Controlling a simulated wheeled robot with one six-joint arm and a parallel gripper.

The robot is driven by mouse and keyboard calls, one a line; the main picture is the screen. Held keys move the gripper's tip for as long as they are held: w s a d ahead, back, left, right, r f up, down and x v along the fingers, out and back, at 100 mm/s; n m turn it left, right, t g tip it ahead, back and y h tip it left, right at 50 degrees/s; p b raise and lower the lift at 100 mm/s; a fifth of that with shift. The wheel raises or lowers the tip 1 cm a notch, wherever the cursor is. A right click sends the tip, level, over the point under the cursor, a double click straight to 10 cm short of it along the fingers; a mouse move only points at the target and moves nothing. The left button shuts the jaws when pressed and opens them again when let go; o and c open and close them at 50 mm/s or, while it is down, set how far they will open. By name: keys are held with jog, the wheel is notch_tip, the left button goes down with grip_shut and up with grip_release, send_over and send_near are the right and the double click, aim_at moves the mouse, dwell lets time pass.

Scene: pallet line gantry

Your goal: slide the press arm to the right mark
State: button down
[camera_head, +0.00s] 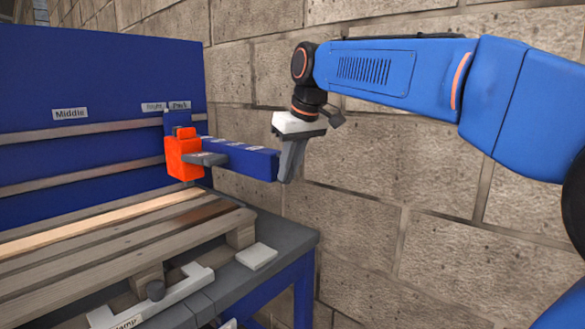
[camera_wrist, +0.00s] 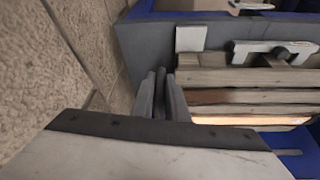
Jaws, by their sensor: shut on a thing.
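The press arm is a blue beam (camera_head: 245,160) with an orange block (camera_head: 183,155) and a short grey bar on it. It stands out from a blue back panel. The panel carries a "Middle" label (camera_head: 70,114) at left, and a "Right" label (camera_head: 154,107) and a "Park" label (camera_head: 180,105) close together at right. The orange block is just below these last two. My gripper (camera_head: 290,163) points down at the beam's near end. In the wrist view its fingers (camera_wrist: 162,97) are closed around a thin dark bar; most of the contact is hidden.
A wooden pallet (camera_head: 110,240) lies on a grey table below the beam. A white clamp (camera_head: 150,300) with a dark knob is at its front edge, and a pale square block (camera_head: 257,256) sits at the table corner. A stone-block wall (camera_head: 375,195) rises behind and right.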

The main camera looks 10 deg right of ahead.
jog(key=c, duration=1.8)
grip_release()
jog(key=shift+o, duration=0.2)
jog(key=shift+r, duration=0.1)
jog(key=v, duration=1.7)
jog(key=shift+s, duration=0.15)
jog(key=shift+d, duration=0.1)
